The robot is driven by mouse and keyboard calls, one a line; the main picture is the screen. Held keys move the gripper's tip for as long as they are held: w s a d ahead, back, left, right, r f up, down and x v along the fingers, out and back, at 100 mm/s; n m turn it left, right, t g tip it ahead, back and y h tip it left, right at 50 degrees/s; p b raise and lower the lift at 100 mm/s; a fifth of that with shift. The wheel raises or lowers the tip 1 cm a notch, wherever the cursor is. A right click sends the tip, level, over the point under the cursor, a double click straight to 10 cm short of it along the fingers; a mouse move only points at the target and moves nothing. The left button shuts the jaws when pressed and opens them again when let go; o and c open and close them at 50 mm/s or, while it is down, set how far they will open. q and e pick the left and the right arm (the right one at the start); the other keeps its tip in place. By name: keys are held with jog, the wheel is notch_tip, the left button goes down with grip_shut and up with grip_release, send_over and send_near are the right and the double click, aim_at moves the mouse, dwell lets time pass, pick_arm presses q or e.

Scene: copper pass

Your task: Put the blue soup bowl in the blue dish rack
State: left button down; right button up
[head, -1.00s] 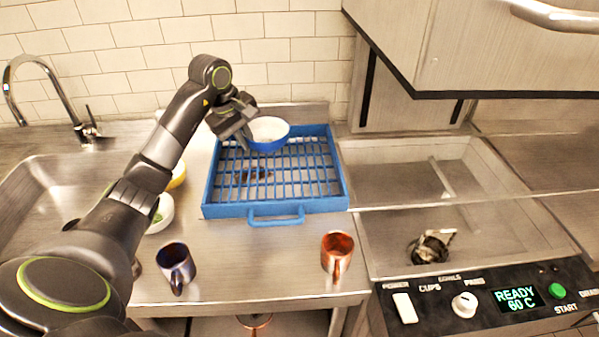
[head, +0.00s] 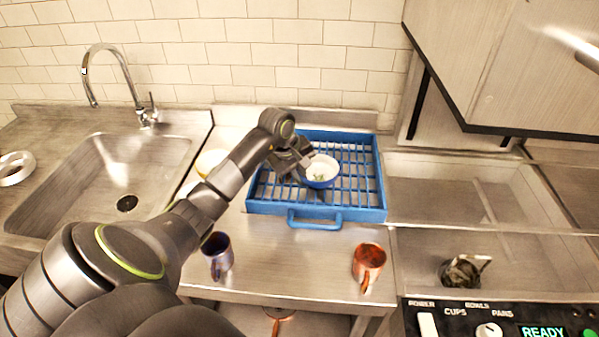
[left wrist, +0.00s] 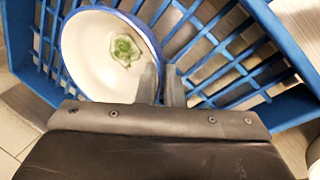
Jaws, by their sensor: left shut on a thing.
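The blue soup bowl (head: 321,172) has a white inside with a green leafy scrap in it. In the head view it is over the middle of the blue dish rack (head: 265,207). My left gripper (head: 304,173) is shut on the bowl's near-left rim. In the left wrist view the fingers (left wrist: 161,88) pinch the rim of the bowl (left wrist: 85,58), with the bars of the rack (left wrist: 285,45) beneath. I cannot tell whether the bowl touches the bars. My right gripper is not in view.
A dark blue mug (head: 217,254) and a copper mug (head: 368,262) stand on the counter in front of the rack. A yellow-rimmed bowl (head: 207,161) is partly hidden behind my arm. The sink (head: 130,165) is at left. A machine with a control panel (head: 480,320) is at right.

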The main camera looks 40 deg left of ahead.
pick_arm(q)
jog(key=shift+f+b, duration=0.1)
jog(key=shift+b, duration=0.2)
jog(key=c, duration=1.6)
grip_release()
jog(key=shift+o, duration=0.2)
jog(key=shift+r+p, duration=0.3)
jog(key=shift+p, duration=0.15)
jog(key=b+v, duration=0.4)
jog(key=v, duration=0.7)
jog(key=shift+s+r, duration=0.2)
jog(key=shift+r, duration=0.15)
jog(key=shift+f, duration=0.1)
